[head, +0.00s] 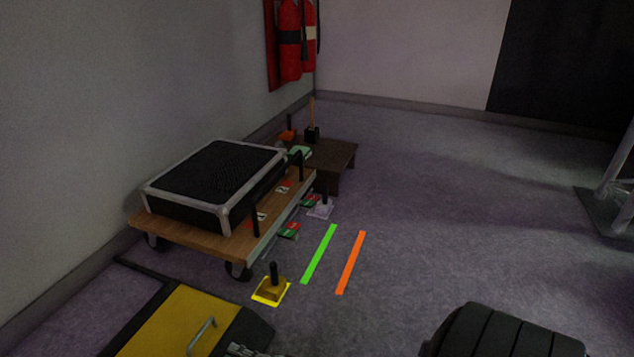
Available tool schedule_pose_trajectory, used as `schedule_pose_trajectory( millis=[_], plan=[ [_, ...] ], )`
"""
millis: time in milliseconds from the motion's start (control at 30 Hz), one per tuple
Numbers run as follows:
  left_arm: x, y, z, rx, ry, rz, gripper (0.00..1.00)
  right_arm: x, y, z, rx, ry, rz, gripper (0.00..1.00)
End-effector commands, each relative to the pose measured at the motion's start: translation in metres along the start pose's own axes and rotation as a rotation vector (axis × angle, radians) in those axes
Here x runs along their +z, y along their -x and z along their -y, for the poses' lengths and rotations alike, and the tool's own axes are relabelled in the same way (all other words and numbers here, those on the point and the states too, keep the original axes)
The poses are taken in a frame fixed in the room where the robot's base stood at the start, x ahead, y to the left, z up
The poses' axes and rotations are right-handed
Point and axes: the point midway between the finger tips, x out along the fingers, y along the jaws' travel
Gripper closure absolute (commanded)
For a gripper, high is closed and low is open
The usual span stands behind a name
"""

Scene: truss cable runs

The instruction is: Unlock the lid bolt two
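A wooden dolly (180,234) carries a black case (215,180) by the wall. A yellow block with a black post (271,287) stands on the floor. Green (319,254) and orange (350,263) strips mark the floor. A black ribbed shape (505,332) fills the bottom right. Mid-right floor is clear.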

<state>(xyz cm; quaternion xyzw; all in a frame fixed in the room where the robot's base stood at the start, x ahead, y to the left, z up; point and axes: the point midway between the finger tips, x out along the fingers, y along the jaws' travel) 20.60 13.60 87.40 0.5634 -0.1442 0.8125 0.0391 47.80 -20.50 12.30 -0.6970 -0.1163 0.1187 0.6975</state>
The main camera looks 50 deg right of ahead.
Motion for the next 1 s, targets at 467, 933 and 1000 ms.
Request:
schedule_pose_trajectory(
  millis=[467,933,1000],
  plan=[
    [0.019,-0.054,0.011,0.0,0.0,0.0,0.6,0.0,0.074,0.015,0.023,0.049,-0.003,1.0],
    [0.041,-0.118,0.024,0.0,0.0,0.0,0.6,0.001,0.078,0.036,0.16,0.272,0.01,1.0],
    [0.044,-0.127,0.026,0.0,0.0,0.0,0.6,0.001,0.079,0.039,0.18,0.304,0.013,1.0]
  ],
)
